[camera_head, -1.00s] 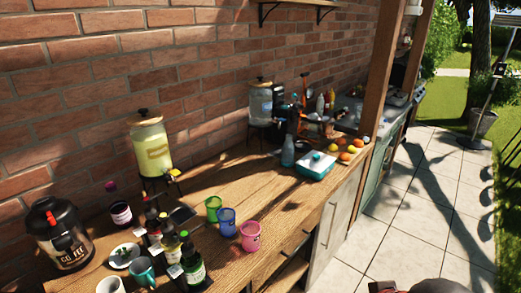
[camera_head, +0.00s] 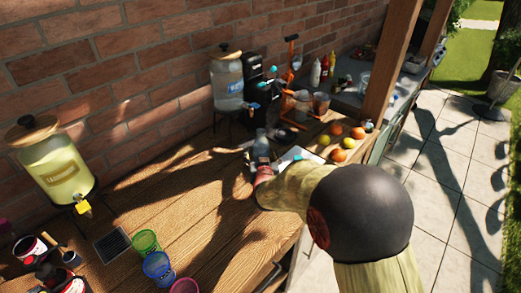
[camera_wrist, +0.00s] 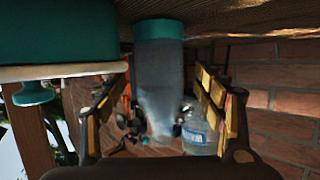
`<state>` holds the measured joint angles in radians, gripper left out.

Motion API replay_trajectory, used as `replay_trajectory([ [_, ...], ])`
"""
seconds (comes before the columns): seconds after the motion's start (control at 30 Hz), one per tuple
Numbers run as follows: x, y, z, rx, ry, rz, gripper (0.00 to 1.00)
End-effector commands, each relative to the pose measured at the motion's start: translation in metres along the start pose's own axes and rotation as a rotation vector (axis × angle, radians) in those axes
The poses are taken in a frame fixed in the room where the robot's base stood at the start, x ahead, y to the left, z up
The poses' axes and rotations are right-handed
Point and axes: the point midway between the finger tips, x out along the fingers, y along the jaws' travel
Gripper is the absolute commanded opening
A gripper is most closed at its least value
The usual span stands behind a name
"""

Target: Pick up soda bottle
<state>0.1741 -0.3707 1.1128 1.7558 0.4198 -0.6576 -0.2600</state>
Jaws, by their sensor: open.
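The soda bottle (camera_head: 262,146), grey-blue and translucent, stands upright on the wooden table in the head view. In the wrist view, which is upside down, the bottle (camera_wrist: 158,75) shows its teal base at the top. My gripper (camera_wrist: 160,98) is open, with one finger on each side of the bottle in that view. Gaps show between the bottle and both fingers; I cannot tell how deep it sits between them. In the head view my gripper (camera_head: 264,172) is just in front of the bottle, its fingers mostly hidden.
A teal box with a pale lid (camera_wrist: 55,40) is close beside the bottle and partly hidden by my arm in the head view. A water dispenser (camera_head: 228,85) stands behind. Oranges and lemons (camera_head: 340,155) lie to the right. Cups (camera_head: 146,242) are at front left.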

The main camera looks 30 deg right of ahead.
Motion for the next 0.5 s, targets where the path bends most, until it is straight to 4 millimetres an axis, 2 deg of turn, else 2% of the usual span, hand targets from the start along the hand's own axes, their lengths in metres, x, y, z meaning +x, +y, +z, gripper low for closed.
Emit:
replay_trajectory([
  [0.17,0.011,0.0,0.004,0.001,0.004,0.001,0.69],
  [0.5,0.049,0.0,0.007,0.001,0.003,0.0,0.69],
])
